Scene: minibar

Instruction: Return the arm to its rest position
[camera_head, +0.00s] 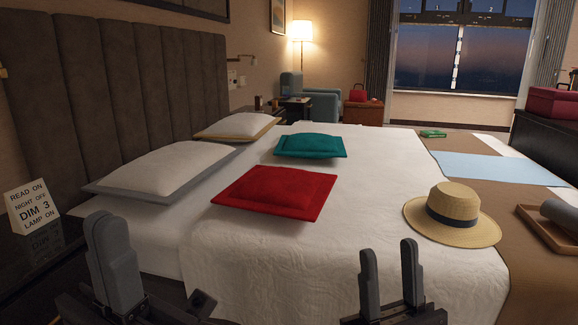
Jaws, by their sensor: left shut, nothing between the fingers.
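My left gripper (108,235) is at the lower left of the head view, in front of the near side of the bed. Its grey fingers are together with nothing between them. My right gripper (389,253) is at the bottom right of centre, in front of the white bedspread. Its two fingers stand upright and apart, with only bedspread showing between them. Most of both arms lies below the picture's edge.
The bed (285,262) fills the middle, with a red cushion (275,193), a teal cushion (310,146) and white pillows. A straw hat (470,232) and a wooden tray (545,232) lie right. A sign (32,207) stands on the dark bedside surface, left.

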